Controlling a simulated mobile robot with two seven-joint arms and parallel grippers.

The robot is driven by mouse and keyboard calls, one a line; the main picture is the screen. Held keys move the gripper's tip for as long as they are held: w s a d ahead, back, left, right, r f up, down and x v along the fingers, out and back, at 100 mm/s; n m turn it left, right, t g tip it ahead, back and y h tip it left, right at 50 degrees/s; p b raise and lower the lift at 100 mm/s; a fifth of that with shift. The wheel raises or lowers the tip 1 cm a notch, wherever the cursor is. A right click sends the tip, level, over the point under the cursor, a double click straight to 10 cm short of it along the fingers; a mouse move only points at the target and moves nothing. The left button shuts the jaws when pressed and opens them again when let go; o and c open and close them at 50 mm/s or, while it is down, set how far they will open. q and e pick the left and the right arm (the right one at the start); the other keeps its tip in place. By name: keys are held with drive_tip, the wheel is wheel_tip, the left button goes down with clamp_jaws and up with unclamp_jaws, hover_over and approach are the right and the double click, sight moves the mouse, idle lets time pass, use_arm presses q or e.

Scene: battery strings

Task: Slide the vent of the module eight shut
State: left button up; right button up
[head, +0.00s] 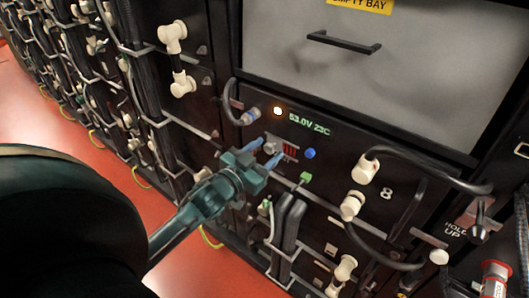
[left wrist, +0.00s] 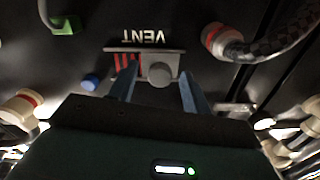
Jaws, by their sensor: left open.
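Module eight (head: 345,170) is a dark panel marked 8 with a lit readout of 53.0V 23C. Its vent (head: 290,151) is a small grey slider plate with red stripes showing at its right end. In the left wrist view, upside down, the vent plate (left wrist: 178,57) has a round grey knob (left wrist: 160,74), with the red stripes (left wrist: 125,59) to the left. My left gripper (head: 268,151) is open at the vent. In the wrist view its blue fingers stand either side of the knob, with gaps between. My right gripper is not in view.
A blue button (head: 309,153) and a green connector (head: 305,178) sit close to the vent. A cable plug (head: 248,117) is up and left. Thick cables with white connectors (head: 365,170) loop at right. An empty bay door (head: 400,60) is above.

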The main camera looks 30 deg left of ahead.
use_arm(q)
clamp_jaws()
idle(0.5)
